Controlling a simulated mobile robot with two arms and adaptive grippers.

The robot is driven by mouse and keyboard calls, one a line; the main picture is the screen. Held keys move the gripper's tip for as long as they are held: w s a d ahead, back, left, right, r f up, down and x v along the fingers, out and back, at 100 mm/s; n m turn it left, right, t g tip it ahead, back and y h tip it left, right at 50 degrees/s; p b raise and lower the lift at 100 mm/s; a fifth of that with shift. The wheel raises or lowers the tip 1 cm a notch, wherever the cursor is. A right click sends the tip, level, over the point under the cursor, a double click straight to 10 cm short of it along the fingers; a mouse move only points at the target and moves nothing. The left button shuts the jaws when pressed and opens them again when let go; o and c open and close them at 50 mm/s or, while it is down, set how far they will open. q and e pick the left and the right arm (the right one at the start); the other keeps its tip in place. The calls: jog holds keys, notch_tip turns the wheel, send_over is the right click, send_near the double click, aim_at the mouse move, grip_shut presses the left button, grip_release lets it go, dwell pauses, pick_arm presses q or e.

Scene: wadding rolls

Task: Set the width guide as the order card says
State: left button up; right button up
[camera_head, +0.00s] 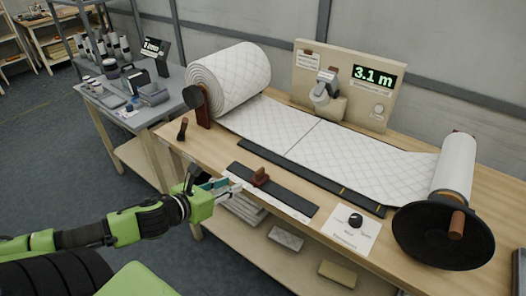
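A brown slider block (260,176), which looks like the width guide, sits on a black rail with a white scale strip (285,199) at the table's front edge. My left gripper (229,185) comes in from the left, its fingertips just left of the block, near the rail's left end. Whether they touch the rail, or how far they are apart, is unclear. No held thing shows. My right gripper is out of view. A black sign with white text (155,48) stands on the grey side table; I cannot tell whether it is the order card, and its text is too small to read.
Quilted wadding (325,150) runs from the large roll (230,78) to the take-up roll (455,165) with a black disc (440,236). A back panel display (374,76) reads 3.1 m. A brown handle (182,129) stands at left.

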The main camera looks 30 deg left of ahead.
aim_at(258, 171)
pick_arm(q)
jog(key=shift+m, duration=0.5)
jog(key=w, duration=0.3)
jog(key=w+d+f, duration=0.1)
jog(key=w, duration=0.3)
jog(key=w+d+f, duration=0.1)
jog(key=w, duration=0.3)
jog(key=shift+f, duration=0.15)
jog(key=shift+x, duration=0.95)
jog(key=shift+d, duration=0.15)
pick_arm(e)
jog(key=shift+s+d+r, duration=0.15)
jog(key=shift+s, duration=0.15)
pick_arm(q)
jog(key=shift+c, duration=0.2)
grip_shut()
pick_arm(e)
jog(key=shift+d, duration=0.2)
